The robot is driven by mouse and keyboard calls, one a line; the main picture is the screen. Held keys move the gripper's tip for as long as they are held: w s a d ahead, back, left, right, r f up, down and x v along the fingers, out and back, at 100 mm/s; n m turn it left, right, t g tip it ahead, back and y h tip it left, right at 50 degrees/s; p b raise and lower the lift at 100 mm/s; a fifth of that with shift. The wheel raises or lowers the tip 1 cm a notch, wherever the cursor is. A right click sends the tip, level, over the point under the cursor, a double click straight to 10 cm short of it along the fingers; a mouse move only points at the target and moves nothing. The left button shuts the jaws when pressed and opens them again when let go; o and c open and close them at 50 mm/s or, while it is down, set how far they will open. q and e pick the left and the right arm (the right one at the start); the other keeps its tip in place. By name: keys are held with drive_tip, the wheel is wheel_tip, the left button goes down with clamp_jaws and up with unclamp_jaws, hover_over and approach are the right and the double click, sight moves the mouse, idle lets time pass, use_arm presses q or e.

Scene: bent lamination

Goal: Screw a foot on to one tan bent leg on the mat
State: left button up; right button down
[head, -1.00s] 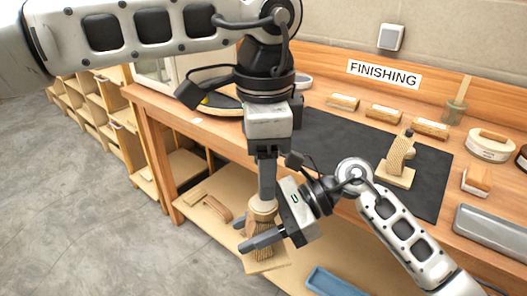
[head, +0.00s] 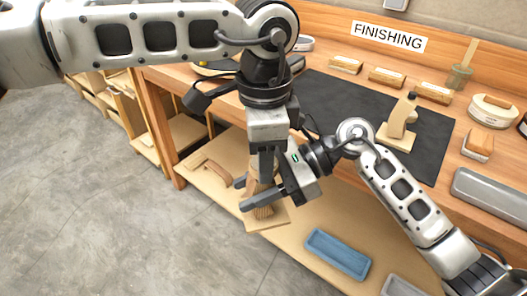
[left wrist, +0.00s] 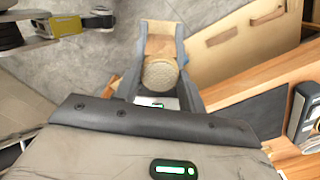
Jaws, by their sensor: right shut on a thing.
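My right gripper (head: 252,198) is shut on a tan bent leg (head: 263,212), held upright in the air in front of the bench. A flat tan plate is at the leg's lower end. My left gripper (head: 265,178) points straight down over the leg's top. In the left wrist view, a pale round foot (left wrist: 158,73) sits at the leg's top, between the left gripper's two dark fingers (left wrist: 160,72). The fingers look open around it; firm contact cannot be told. Another bent leg (head: 400,117) stands on the dark mat (head: 345,110), dark-tipped on top.
Labelled wooden blocks (head: 385,77) line the back of the bench. A brush in a jar (head: 460,76), a round tin (head: 492,110) and a grey case (head: 492,195) are at the right. A blue tray (head: 337,253) and a curved wooden piece (head: 212,170) lie on the lower shelf.

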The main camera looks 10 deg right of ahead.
use_arm(q)
drive_tip(key=m, duration=0.3)
drive_tip(key=o, duration=1.1)
drive_tip(key=shift+r, duration=2.3)
drive_tip(key=shift+r+n, duration=1.5)
drive_tip(key=shift+r, duration=0.15)
drive_tip(key=shift+c, duration=0.5)
